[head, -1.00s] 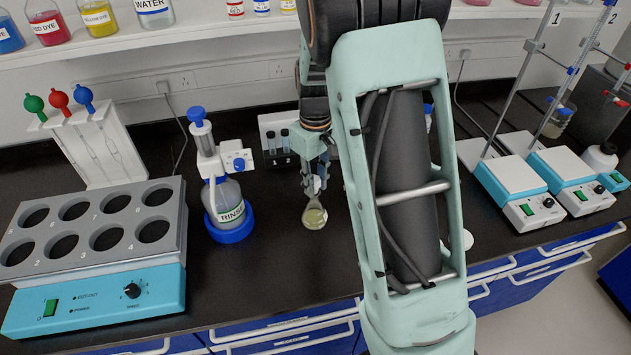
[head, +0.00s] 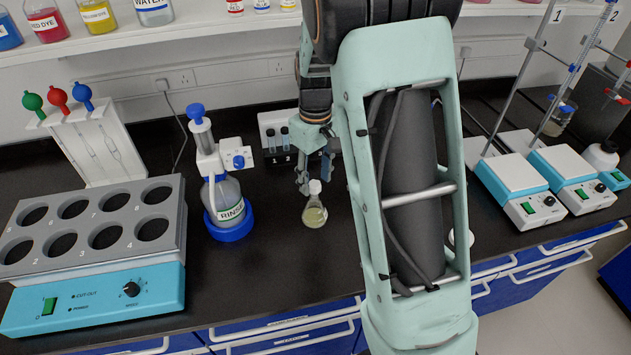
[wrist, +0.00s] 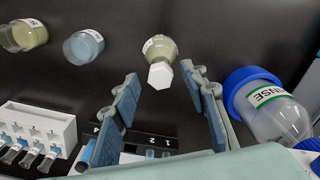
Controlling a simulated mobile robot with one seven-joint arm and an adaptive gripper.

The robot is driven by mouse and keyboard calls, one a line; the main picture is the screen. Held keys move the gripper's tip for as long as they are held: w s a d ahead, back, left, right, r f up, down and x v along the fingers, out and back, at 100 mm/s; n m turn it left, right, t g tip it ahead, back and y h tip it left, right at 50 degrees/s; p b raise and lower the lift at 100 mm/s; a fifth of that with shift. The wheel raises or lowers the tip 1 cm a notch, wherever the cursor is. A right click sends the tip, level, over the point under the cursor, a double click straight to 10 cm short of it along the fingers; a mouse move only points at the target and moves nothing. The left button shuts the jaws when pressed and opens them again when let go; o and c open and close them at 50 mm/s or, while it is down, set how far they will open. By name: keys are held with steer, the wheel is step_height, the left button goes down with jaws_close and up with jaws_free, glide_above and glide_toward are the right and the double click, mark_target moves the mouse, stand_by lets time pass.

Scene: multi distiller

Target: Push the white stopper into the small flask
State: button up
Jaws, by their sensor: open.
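The small flask (head: 314,217) stands upright on the black bench with pale yellow-green liquid in it. The white stopper (head: 315,187) sits on top of its neck; I cannot tell how deep it is. In the wrist view the flask (wrist: 161,47) is ahead of my gripper, with the hexagonal stopper top (wrist: 160,76) facing the camera. My gripper (head: 314,174) is open and empty, just behind the stopper in the head view. In the wrist view my fingers (wrist: 160,70) are spread to either side of the stopper, apart from it.
The rinse bottle (head: 228,204) in its blue holder stands left of the flask. A white numbered rack (head: 276,130) with vials is behind. Two other small flasks (wrist: 84,47) (wrist: 24,36) show in the wrist view. Bench in front of the flask is clear.

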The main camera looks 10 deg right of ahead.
step_height(320, 180, up, 10)
steer(key=shift+r, duration=0.2)
stand_by(0.4)
